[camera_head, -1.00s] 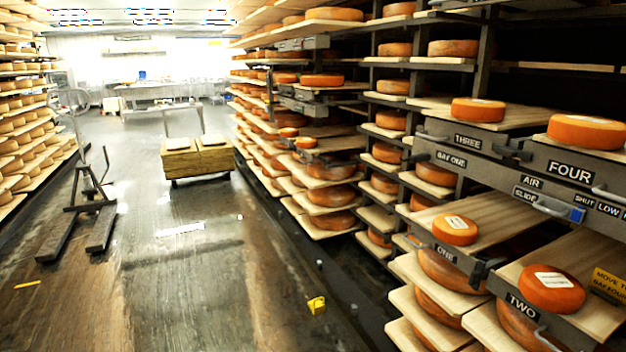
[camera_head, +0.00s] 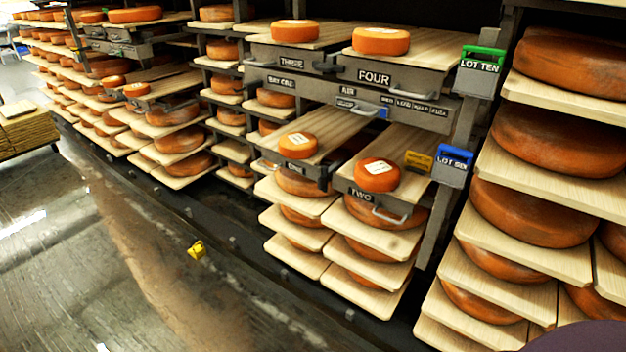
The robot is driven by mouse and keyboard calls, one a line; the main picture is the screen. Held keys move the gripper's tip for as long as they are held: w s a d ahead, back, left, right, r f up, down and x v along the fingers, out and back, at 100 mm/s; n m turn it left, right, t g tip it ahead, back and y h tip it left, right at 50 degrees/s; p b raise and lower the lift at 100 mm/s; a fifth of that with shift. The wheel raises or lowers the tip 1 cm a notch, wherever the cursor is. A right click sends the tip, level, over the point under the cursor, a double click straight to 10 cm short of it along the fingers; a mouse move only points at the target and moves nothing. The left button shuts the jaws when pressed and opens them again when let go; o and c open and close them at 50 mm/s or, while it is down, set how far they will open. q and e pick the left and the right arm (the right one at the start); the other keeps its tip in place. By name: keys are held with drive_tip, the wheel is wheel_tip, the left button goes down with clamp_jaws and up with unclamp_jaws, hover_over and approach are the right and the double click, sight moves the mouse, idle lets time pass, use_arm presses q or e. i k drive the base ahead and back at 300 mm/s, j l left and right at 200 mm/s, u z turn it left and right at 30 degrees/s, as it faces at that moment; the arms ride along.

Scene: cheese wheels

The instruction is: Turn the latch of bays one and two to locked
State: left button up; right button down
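A rack unit with a "BAY ONE" label (camera_head: 281,81) stands in the middle of the view. It has drawers labelled "THREE" (camera_head: 291,63), "FOUR" (camera_head: 374,77), "ONE" (camera_head: 297,166) and "TWO" (camera_head: 361,194). Dark fittings sit at the drawer fronts, one between three and four (camera_head: 327,68) and one beside one (camera_head: 322,184); I cannot tell whether these are latches or how they are set. A slide strip (camera_head: 400,104) with a blue tab (camera_head: 383,113) runs below the upper drawers. A similar unit (camera_head: 135,48) stands farther left, its labels unreadable. Neither gripper is in view.
A green "LOT TEN" tag (camera_head: 481,59) and blue "LOT SIX" tag (camera_head: 453,165) hang on the rack's right post. Large cheese wheels (camera_head: 540,213) fill the right shelves. A yellow object (camera_head: 197,249) lies on the floor. The aisle floor (camera_head: 120,270) is otherwise mostly clear.

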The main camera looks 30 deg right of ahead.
sight(323, 180)
drive_tip(key=i+z, duration=0.1)
drive_tip(key=z, duration=0.25)
drive_tip(key=i+j+z, duration=0.1)
drive_tip(key=z, duration=0.25)
drive_tip(key=i+j+z, duration=0.1)
drive_tip(key=z, duration=0.3)
drive_tip(key=i+j+z, duration=0.15)
drive_tip(key=j, duration=0.15)
drive_tip(key=j+z, duration=0.15)
drive_tip(key=j, duration=0.15)
drive_tip(key=i+j+z, duration=0.15)
drive_tip(key=j, duration=0.15)
drive_tip(key=i+j+z, duration=0.1)
drive_tip(key=j, duration=0.35)
drive_tip(key=i+j+z, duration=0.1)
drive_tip(key=j, duration=0.35)
drive_tip(key=i+j, duration=0.1)
drive_tip(key=j, duration=0.4)
drive_tip(key=i+j, duration=0.1)
drive_tip(key=j, duration=0.35)
drive_tip(key=i+j, duration=0.15)
drive_tip(key=j, duration=0.35)
drive_tip(key=i+j, duration=0.1)
drive_tip(key=j, duration=0.4)
